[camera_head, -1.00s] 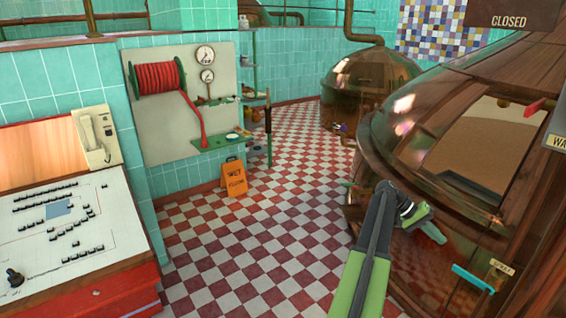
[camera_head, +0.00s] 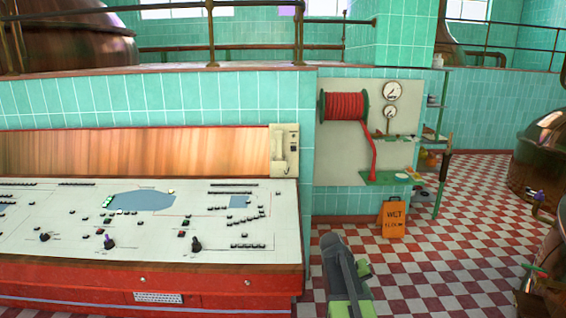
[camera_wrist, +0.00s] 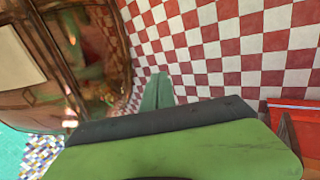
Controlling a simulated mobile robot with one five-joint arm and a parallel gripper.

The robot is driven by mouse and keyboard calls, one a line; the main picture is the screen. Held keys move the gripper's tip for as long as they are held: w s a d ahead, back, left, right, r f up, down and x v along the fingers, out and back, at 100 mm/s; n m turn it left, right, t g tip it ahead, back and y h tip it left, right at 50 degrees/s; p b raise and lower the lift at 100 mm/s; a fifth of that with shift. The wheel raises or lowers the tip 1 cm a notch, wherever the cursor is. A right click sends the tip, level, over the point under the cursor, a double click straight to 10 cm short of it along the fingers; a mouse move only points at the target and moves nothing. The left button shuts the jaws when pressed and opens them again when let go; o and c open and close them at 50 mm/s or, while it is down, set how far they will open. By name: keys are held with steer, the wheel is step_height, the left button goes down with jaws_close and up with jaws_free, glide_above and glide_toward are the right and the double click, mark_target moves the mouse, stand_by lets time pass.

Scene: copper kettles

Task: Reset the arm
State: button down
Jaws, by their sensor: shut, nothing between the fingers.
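My arm (camera_head: 345,275), dark grey and green, shows at the bottom middle of the head view, in front of the right end of the control desk. It looks short and folded there, and the gripper is not clear in that view. In the wrist view, my gripper (camera_wrist: 157,92) shows as pale green fingers close together, beyond a dark grey and green arm link. The fingers are shut and empty, with the checkered floor behind them.
A control desk (camera_head: 150,285) fills the left. An orange wet-floor sign (camera_head: 394,219) stands beyond my arm. A red hose reel (camera_head: 345,105) hangs on the wall. A copper kettle (camera_head: 540,160) stands at the right edge. The checkered floor (camera_head: 440,260) between is open.

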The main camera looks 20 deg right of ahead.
steer(key=s+a+f+n+y, duration=0.1)
steer(key=a+y, duration=0.1)
steer(key=a, duration=0.8)
steer(key=s+a+f+n+t+y, duration=0.1)
steer(key=s+a+y, duration=0.1)
steer(key=a, duration=0.7)
steer(key=s+a+f+n+t+y, duration=0.1)
steer(key=a+n+y, duration=0.1)
steer(key=a, duration=0.8)
steer(key=shift+s+a+f, duration=0.35)
steer(key=shift+s+f, duration=0.05)
